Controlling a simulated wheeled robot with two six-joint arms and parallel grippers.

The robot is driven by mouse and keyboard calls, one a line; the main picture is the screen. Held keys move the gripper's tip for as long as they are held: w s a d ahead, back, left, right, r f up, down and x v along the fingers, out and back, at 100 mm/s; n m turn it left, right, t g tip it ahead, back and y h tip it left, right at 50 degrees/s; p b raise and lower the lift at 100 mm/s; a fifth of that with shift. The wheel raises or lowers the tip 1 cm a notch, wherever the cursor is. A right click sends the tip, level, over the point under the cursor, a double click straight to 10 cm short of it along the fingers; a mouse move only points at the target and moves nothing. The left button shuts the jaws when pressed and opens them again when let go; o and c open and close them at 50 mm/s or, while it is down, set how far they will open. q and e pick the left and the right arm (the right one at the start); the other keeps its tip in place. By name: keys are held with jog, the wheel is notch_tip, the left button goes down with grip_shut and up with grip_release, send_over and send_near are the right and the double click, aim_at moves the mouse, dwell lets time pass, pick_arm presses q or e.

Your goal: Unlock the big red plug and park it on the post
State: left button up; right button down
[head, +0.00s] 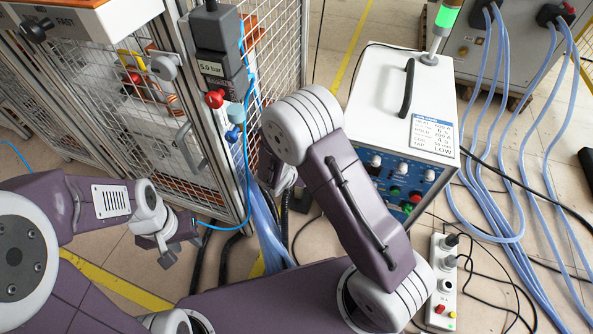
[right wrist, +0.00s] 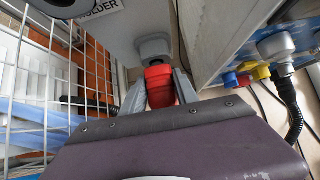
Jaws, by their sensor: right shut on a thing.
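The big red plug (right wrist: 159,86) sits between the two grey fingers of my right gripper (right wrist: 160,88) in the right wrist view. My right gripper is shut on it. Directly beyond the plug is a round grey fitting (right wrist: 153,47) below a sign (right wrist: 100,6) whose visible letters end in "OLDER". The plug's far end meets or nearly meets this fitting; I cannot tell whether it is seated. In the head view my right arm hides the plug and most of the right gripper. My left gripper (head: 182,246) hangs empty at the left, its fingers apart.
A wire-mesh cage (head: 272,45) stands beside my right arm. A white heater cabinet (head: 388,75) with a blue panel stands to the right. Blue, yellow and red connectors (right wrist: 245,77) show beside a black cable. Hoses and a power strip (head: 443,285) lie on the floor.

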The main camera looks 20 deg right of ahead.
jog(key=shift+w+d, duration=0.4)
jog(key=shift+w, duration=0.15)
dwell(0.7)
jog(key=shift+w+d+r, duration=0.2)
jog(key=shift+w+r, duration=0.05)
jog(key=shift+w, duration=0.15)
jog(key=c, duration=0.9)
grip_release()
jog(key=shift+o, duration=0.2)
jog(key=shift+r, duration=0.1)
jog(key=p+v, duration=0.5)
jog(key=v, duration=0.3)
jog(key=shift+a, duration=0.2)
jog(key=shift+s+a+r+p, duration=0.15)
jog(key=shift+s+a+p, duration=0.05)
jog(key=shift+s+p, duration=0.15)
jog(key=shift+s+a, duration=0.15)
jog(key=shift+s, duration=0.05)
